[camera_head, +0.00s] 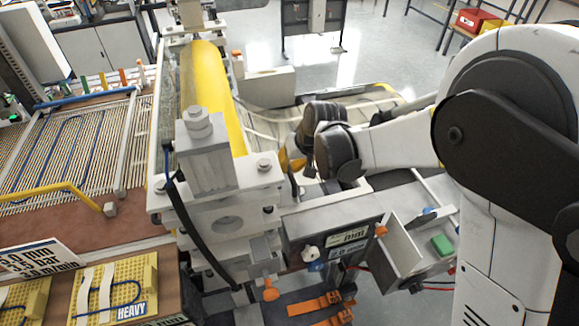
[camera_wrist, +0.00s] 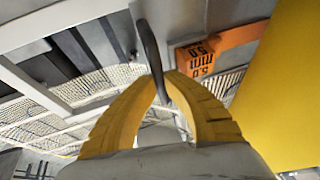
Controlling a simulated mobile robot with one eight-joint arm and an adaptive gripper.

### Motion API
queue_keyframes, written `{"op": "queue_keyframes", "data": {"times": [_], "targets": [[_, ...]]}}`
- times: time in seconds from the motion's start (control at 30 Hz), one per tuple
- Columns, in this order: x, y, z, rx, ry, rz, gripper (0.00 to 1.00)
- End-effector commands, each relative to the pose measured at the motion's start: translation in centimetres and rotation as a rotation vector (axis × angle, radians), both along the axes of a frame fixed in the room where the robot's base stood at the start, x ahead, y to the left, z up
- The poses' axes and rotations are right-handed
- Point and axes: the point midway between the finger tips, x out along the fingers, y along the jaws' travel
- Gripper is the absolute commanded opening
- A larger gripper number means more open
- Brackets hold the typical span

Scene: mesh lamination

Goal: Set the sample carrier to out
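My gripper (camera_head: 292,164) is beside the machine, right of the yellow roller (camera_head: 214,88), partly hidden by my wrist. In the wrist view its two yellow fingers (camera_wrist: 167,82) arch together, with the tips close on either side of a thin dark lever (camera_wrist: 149,48). The lever's end reaches down between the fingers, and they look shut on it. The yellow roller also fills the right side of the wrist view (camera_wrist: 285,90). No part is clearly marked as the sample carrier. An open tray-like part (camera_head: 425,262) holding a green block (camera_head: 442,245) sits at the lower right.
An orange 5.0 mm tag (camera_wrist: 197,55) is near the fingers. Mesh bed (camera_head: 70,150) lies at left.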

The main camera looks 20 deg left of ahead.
Motion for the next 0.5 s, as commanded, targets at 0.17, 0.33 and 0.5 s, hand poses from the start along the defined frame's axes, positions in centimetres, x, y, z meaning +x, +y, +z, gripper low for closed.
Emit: {"op": "queue_keyframes", "data": {"times": [0.17,0.33,0.5], "targets": [[0.0,0.0,-0.1,-0.001,0.002,0.0,0.0],[0.3,-0.6,-0.1,-0.002,0.001,0.0,0.0],[1.5,-2.7,-0.2,-0.002,0.003,-0.003,0.0]]}}
